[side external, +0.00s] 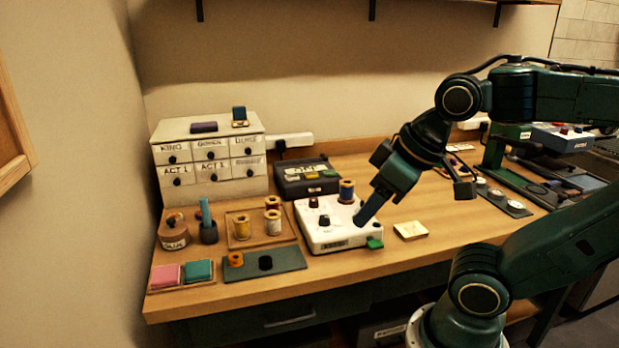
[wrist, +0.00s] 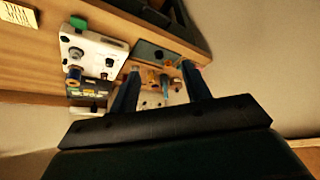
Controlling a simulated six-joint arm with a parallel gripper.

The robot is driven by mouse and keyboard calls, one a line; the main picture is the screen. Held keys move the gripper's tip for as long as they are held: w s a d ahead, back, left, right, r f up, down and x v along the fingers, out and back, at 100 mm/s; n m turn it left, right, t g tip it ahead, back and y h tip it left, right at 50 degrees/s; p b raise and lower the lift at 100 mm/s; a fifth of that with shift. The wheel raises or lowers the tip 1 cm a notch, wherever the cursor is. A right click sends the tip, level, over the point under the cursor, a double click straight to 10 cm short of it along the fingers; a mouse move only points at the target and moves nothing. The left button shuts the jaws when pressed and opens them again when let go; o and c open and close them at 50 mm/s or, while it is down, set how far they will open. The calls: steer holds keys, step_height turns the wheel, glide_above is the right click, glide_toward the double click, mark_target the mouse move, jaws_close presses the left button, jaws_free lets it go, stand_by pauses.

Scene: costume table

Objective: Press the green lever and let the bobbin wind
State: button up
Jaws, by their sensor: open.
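The white winder box (side external: 331,240) stands near the front of the table. Its green lever (side external: 374,243) sticks out at its front right corner; it also shows in the wrist view (wrist: 78,22). A spool of blue thread (side external: 346,191) stands upright on the back of the box, with dark knobs beside it. I cannot tell which part is the bobbin, or whether anything turns. My gripper (side external: 412,209) is open and empty above and to the right of the box, apart from the lever. In the wrist view its two fingers (wrist: 161,68) are spread, with the box to their left.
A thread tray (side external: 285,233), a dark green mat (side external: 292,258) and pincushions (side external: 165,277) lie left of the box. A dark device (side external: 293,184) and labelled drawers (side external: 207,155) stand behind. A cream pad (side external: 411,230) lies right of the lever, with clear wood around it.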

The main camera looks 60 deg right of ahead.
jaws_close()
stand_by(1.9)
